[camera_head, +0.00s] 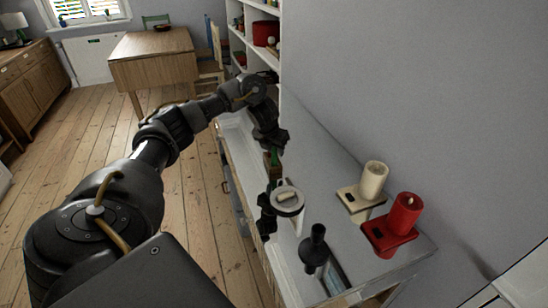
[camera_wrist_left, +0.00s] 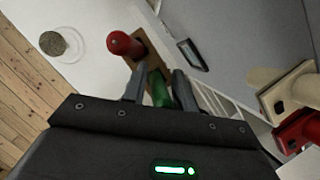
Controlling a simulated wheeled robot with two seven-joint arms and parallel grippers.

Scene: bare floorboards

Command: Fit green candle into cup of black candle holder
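The green candle (camera_head: 274,157) is a small dark green piece at the end of my left arm in the head view. In the left wrist view the green candle (camera_wrist_left: 158,88) sits between the two fingers of my left gripper (camera_wrist_left: 160,84), which close against its sides. In the head view my left gripper (camera_head: 276,146) is over the far part of the cabinet top. The black candle holder (camera_head: 313,248) stands upright nearer to me, with its cup (camera_head: 318,232) on top. The candle and holder are apart. My right gripper is not in view.
A cream candle (camera_head: 373,180) and a red candle (camera_head: 405,212) stand on square holders by the wall. A dark frame (camera_head: 335,279) lies beside that holder. The cabinet top is glossy.

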